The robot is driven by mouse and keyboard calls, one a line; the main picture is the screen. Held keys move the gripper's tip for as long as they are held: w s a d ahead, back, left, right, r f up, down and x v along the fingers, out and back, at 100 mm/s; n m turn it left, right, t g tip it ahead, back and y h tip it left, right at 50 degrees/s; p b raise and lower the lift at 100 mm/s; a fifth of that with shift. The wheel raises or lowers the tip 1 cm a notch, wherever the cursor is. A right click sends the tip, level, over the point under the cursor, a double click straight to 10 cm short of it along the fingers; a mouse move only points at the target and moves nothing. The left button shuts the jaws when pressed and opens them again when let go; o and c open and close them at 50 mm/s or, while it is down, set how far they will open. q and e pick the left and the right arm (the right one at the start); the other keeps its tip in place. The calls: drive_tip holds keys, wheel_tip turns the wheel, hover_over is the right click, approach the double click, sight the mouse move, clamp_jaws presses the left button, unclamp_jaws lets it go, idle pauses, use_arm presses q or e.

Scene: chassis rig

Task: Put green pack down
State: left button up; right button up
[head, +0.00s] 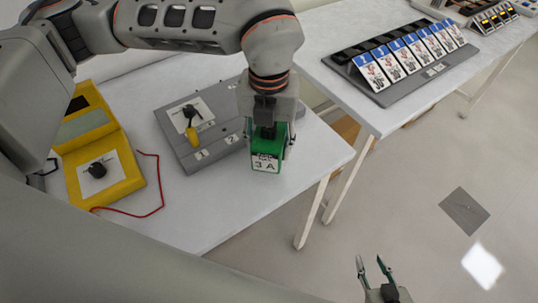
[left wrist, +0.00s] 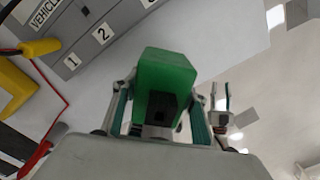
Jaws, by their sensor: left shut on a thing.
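The green pack (head: 266,160), with a white label reading "3 A", is held in my left gripper (head: 266,145) near the front right part of the white table. In the left wrist view the green pack (left wrist: 165,85) sits between the two fingers of my left gripper (left wrist: 160,115). Its lower end overlaps the table top in the head view; I cannot tell whether it touches. My right gripper (head: 374,268) is open and empty over the floor at the lower right; it also shows in the left wrist view (left wrist: 222,97).
A grey panel (head: 176,150) with numbered labels and a yellow plug lies beside the pack. A yellow meter (head: 122,185) with a red lead (head: 160,190) is at the left. A second table holds a rack of blue-and-white cards (head: 405,60). Bare table (head: 215,210) lies in front.

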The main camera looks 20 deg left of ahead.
use_arm(q)
drive_tip(key=shift+f, duration=2.05)
drive_tip(key=o, duration=1.5)
drive_tip(key=shift+f, duration=0.15)
drive_tip(key=shift+c, duration=0.2)
wheel_tip(320, 180, up, 12)
drive_tip(key=shift+r, duration=0.2)
drive_tip(key=shift+s+f, duration=0.1)
